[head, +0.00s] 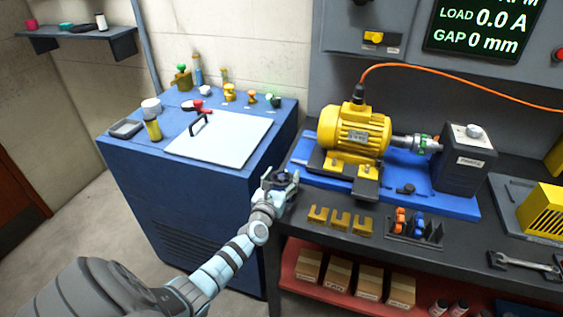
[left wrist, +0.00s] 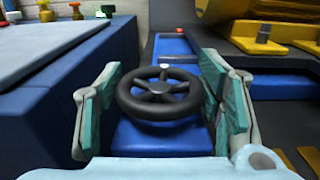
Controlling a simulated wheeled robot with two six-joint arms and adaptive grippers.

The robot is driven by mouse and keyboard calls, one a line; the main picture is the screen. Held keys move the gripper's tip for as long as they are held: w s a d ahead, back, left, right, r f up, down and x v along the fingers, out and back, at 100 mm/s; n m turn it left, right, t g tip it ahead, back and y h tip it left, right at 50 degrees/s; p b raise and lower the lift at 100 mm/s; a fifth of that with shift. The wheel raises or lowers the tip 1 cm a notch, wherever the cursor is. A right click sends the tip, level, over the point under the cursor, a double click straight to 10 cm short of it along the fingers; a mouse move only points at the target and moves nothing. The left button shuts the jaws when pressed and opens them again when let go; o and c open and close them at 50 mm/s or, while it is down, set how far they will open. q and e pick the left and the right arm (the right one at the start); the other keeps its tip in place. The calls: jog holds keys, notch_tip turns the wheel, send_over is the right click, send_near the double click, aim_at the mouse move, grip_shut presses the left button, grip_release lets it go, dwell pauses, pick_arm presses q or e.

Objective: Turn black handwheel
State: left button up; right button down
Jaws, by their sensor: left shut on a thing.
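The black handwheel (left wrist: 159,88) shows in the left wrist view as a spoked ring with a central hub, lying nearly flat above a blue surface. My left gripper (head: 281,181) is at the left end of the blue motor base in the head view, with its two fingers on opposite sides of the wheel. It is shut on the handwheel rim, with a teal pad at the left and right of it. In the head view the wheel is small and partly hidden by the fingers. My right gripper is not in view.
The yellow motor (head: 354,132) stands on the blue base (head: 458,206) right of the gripper. A blue cabinet (head: 190,215) stands close on the left. Yellow brackets (head: 340,220) lie on the bench just right of the gripper. A screen (head: 484,28) reads 0.0 A and 0 mm.

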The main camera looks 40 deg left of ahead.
pick_arm(q)
jog(key=n+y, duration=0.1)
jog(key=g+y+p, duration=0.1)
jog(key=shift+w+r+n+y, duration=0.1)
jog(key=shift+r+n+y, duration=0.1)
jog(key=shift+n+y, duration=0.15)
jog(key=shift+f+n+g+y+b, duration=0.2)
jog(key=shift+n+g+y+b, duration=0.15)
jog(key=shift+n+g+y, duration=0.65)
jog(key=n+g+y+b, duration=0.1)
jog(key=g+y+b, duration=0.1)
jog(key=n+g+y+b, duration=0.2)
jog(key=shift+f+n, duration=0.2)
jog(key=shift+n, duration=0.05)
jog(key=shift+r+n+g+y+b, duration=0.15)
jog(key=shift+n+g+y+b, duration=0.35)
jog(key=shift+g+b, duration=0.45)
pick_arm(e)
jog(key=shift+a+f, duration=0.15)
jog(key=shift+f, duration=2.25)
pick_arm(q)
jog(key=o, duration=1.2)
jog(key=shift+c, duration=0.2)
